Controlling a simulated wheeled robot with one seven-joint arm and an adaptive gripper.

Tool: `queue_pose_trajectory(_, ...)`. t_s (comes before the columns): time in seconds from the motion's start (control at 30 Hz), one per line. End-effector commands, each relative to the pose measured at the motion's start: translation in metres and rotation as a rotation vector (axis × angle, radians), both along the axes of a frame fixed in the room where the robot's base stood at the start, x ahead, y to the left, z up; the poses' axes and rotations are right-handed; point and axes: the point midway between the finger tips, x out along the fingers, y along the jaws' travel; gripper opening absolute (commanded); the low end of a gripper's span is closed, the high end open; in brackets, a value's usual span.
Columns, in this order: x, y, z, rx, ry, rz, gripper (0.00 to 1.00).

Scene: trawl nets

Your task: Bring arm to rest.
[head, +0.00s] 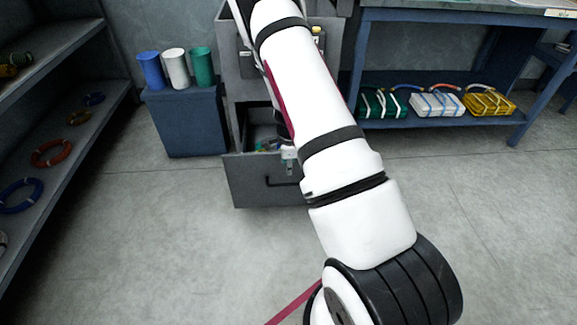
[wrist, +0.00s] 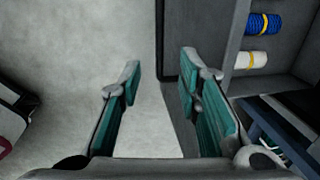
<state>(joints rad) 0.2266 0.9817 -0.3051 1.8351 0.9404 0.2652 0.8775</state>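My gripper (wrist: 160,74) shows in the wrist view with its two teal-padded fingers spread wide apart. Nothing is between them; bare grey floor and a dark panel edge lie beyond. In the head view my white arm (head: 320,105) rises from the lower right to the top centre, in front of a grey cabinet. The arm hides most of what is behind it, and I cannot make out the gripper clearly there.
A drawer (head: 250,185) of the grey cabinet stands open with small items inside. A blue stand (head: 185,125) with three cups is left of it, a shelf (head: 60,145) with rope coils far left. A blue bench (head: 440,15) with net bundles stands right. The front floor is clear.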

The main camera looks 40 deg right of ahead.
Motion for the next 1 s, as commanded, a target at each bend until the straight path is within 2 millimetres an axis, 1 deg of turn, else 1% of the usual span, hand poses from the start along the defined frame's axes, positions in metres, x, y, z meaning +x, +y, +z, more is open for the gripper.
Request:
queue_pose_trajectory(0.4,0.0,0.0,0.0,0.0,-0.001,0.001,0.31)
queue_pose_trajectory(0.47,0.001,0.002,0.003,0.002,-0.003,0.008,0.31)
queue_pose_trajectory(0.53,0.005,0.008,0.013,0.012,-0.011,0.033,0.31)
queue_pose_trajectory(0.57,0.007,0.013,0.02,0.02,-0.016,0.051,0.31)
queue_pose_trajectory(0.67,0.014,0.036,0.055,0.053,-0.036,0.146,0.31)
queue_pose_trajectory(0.7,0.016,0.048,0.073,0.068,-0.048,0.196,0.31)
queue_pose_trajectory(0.77,0.017,0.067,0.101,0.09,-0.061,0.279,0.31)
queue_pose_trajectory(0.8,0.015,0.08,0.118,0.106,-0.069,0.335,0.31)
queue_pose_trajectory(0.87,0.011,0.099,0.145,0.123,-0.082,0.422,0.31)
queue_pose_trajectory(0.9,0.008,0.112,0.162,0.134,-0.09,0.481,0.31)
queue_pose_trajectory(0.97,0.0,0.13,0.187,0.148,-0.099,0.569,0.31)
queue_pose_trajectory(1.0,-0.007,0.142,0.203,0.155,-0.105,0.629,0.31)
